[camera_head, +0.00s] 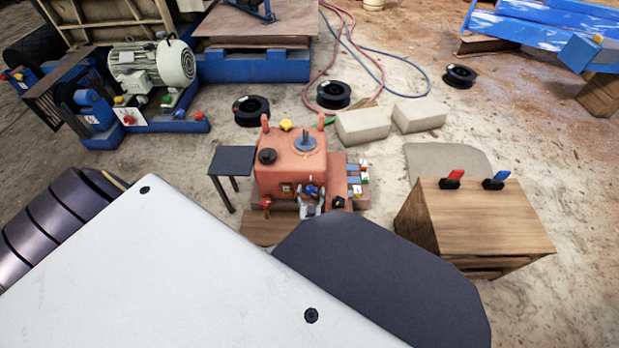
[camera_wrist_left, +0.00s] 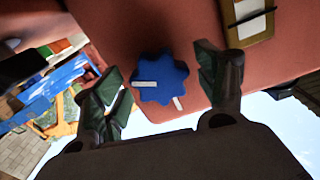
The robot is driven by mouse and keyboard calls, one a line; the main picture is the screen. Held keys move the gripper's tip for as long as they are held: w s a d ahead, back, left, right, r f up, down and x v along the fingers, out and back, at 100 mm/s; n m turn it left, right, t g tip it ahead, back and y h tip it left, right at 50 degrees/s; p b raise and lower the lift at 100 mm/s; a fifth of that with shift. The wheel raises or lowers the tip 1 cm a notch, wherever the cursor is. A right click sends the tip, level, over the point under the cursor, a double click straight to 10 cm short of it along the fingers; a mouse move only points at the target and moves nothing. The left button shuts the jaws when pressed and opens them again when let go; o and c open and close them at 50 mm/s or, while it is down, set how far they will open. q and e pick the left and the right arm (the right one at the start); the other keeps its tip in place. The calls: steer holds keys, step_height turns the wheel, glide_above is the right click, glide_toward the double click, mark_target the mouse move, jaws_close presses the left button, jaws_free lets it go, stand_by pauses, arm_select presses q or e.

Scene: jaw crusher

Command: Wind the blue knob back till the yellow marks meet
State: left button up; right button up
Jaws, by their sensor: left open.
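The blue knob (camera_wrist_left: 168,72) is a lobed wheel on the red machine housing (camera_wrist_left: 130,30) in the left wrist view. A pale mark (camera_wrist_left: 146,84) lies on the knob's left part. A second pale mark (camera_wrist_left: 178,103) is on the housing just below the knob's right edge. The two marks are apart. My left gripper (camera_wrist_left: 159,64) is open, with one finger on each side of the knob and gaps visible to both. In the head view the knob (camera_head: 312,189) is small on the front of the red machine (camera_head: 290,165), with my left gripper (camera_head: 311,203) at it. My right gripper does not show.
A small dark table (camera_head: 232,161) stands left of the machine. A wooden cabinet (camera_head: 475,218) with red and blue handles is on the right. Pale blocks (camera_head: 363,126) and black spools (camera_head: 333,95) lie behind. Coloured parts (camera_head: 356,180) sit at the machine's right side.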

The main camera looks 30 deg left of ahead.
arm_select(q)
steer(key=shift+w+a, duration=0.15)
steer(key=shift+w, duration=0.15)
steer(key=c, duration=1)
